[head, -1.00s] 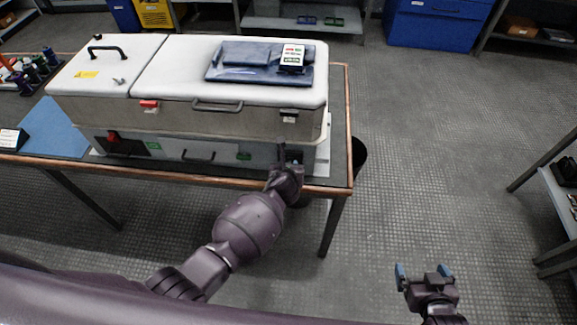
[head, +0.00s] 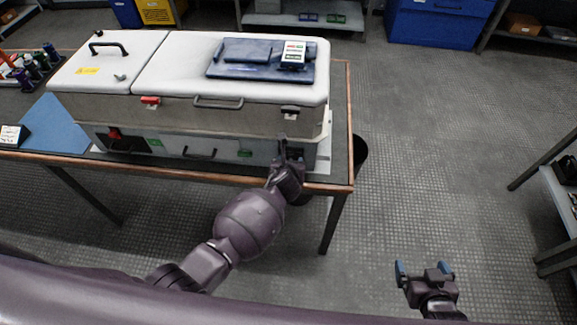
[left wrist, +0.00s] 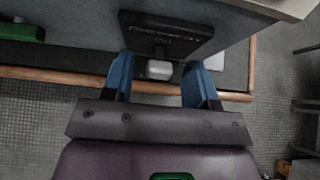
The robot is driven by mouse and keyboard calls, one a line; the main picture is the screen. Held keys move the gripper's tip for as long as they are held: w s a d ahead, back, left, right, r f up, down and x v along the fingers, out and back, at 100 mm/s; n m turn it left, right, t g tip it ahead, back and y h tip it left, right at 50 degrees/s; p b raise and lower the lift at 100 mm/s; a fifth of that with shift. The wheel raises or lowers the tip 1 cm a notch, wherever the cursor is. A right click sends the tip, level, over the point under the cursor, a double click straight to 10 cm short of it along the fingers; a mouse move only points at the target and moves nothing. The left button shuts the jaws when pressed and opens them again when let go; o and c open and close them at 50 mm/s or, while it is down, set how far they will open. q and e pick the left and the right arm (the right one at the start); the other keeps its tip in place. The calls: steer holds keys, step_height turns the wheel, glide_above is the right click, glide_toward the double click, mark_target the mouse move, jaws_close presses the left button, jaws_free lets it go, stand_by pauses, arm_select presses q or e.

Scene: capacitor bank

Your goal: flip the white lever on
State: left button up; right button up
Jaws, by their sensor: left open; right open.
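The white lever (left wrist: 159,70) shows in the left wrist view as a small pale block on a dark plate (left wrist: 165,32) with lettering. My left gripper (left wrist: 158,78) is open, with one blue finger on each side of the lever and a gap to each. I cannot tell whether the fingertips reach past the lever. In the head view my left gripper (head: 291,158) is at the front right of the large grey-and-white cabinet (head: 215,118), and the lever cannot be made out there. My right gripper (head: 425,271) is open and empty over the floor at lower right.
The cabinet stands on a wood-edged table (head: 345,130). Its front has a red knob (head: 115,134) and green parts (head: 245,153).

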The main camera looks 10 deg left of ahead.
arm_select(q)
steer(key=v, duration=1)
steer(key=shift+s+r, duration=0.25)
steer(key=shift+s, duration=0.05)
stand_by(0.4)
